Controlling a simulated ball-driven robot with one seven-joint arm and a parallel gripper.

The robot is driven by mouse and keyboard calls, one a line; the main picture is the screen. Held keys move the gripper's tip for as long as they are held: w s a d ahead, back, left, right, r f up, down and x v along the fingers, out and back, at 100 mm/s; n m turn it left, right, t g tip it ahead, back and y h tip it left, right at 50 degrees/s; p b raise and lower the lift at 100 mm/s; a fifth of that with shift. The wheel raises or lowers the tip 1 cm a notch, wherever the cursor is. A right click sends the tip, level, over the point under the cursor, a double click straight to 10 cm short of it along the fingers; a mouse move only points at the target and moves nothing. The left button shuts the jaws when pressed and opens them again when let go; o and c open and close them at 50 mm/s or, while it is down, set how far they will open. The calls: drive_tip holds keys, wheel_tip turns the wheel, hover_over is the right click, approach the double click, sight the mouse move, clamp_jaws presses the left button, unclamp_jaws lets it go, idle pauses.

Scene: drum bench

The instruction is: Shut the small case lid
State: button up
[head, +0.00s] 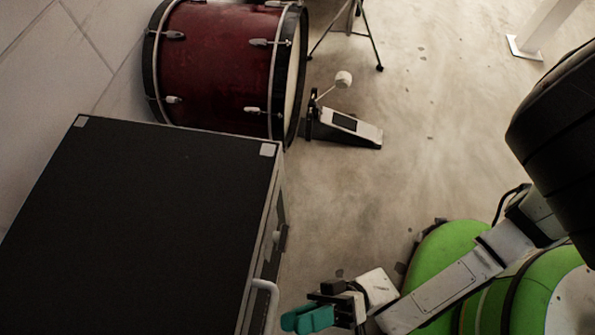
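A large black case (130,215) with pale metal edges and corner pieces fills the left of the head view. Its flat top looks closed, and dark latch-like fittings show on its right side. A pale curved handle (265,286) stands at its lower right edge. I cannot make out a separate small case or an open lid. My gripper (308,319), with teal fingertips, is low in the picture, just right of the handle and apart from it as seen here. The fingertips look close together and nothing shows between them, but their gap is unclear.
A dark red bass drum (215,65) lies behind the case, with a pedal (345,127) at its right. Thin stand legs (367,35) are at the top, and a pale post foot (525,47) at the upper right.

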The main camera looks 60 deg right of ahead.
drive_tip(key=shift+v, duration=2.05)
drive_tip(key=shift+s+r, duration=0.15)
drive_tip(key=shift+r, duration=0.05)
